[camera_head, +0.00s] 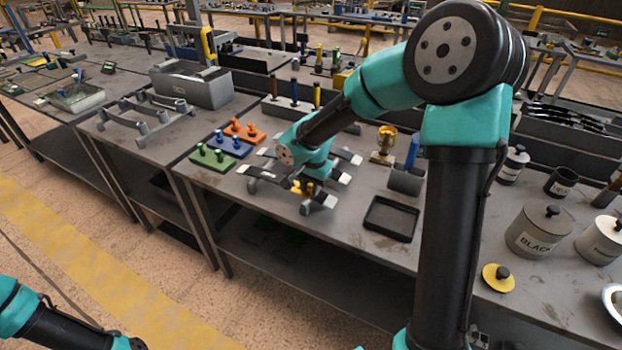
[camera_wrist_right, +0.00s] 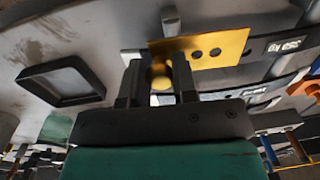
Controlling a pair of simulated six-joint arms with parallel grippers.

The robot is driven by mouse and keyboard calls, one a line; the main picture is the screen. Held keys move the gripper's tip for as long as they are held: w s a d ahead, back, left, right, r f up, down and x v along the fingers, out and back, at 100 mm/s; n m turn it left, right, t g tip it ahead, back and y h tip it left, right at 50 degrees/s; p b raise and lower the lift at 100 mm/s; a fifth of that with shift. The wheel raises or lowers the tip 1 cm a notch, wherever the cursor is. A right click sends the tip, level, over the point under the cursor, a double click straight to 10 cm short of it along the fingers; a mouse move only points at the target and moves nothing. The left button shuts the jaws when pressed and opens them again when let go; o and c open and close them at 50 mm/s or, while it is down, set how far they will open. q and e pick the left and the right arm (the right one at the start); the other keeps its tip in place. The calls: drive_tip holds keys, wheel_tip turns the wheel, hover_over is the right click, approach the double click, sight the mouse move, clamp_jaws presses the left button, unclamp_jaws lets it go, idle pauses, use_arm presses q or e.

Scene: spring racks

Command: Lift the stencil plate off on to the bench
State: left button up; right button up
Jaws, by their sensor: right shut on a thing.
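The stencil plate is a brass-yellow plate with dark round holes, seen in the right wrist view (camera_wrist_right: 212,47). Only a small yellow part of it shows in the head view (camera_head: 301,187), under my right arm. My right gripper (camera_wrist_right: 160,78) is shut on the plate's round brass knob, which sits between the two fingers. The plate is at a grey rack with pale end pads (camera_head: 318,201); I cannot tell whether it rests on the rack or is just above it. My left arm shows at the lower left of the head view, but its gripper is out of frame.
A shallow black tray (camera_head: 391,219) stands on the bench to the right of the rack. Green (camera_head: 212,160), blue (camera_head: 231,144) and orange (camera_head: 246,133) plates with knobs lie to the left. A gold cup (camera_head: 386,143) and a grey holder (camera_head: 406,181) stand behind the tray.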

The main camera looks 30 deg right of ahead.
drive_tip(key=s+a+r, duration=0.1)
drive_tip(key=s+a, duration=0.5)
drive_tip(key=s, duration=0.3)
drive_tip(key=shift+s, duration=0.2)
drive_tip(key=shift+d, duration=0.1)
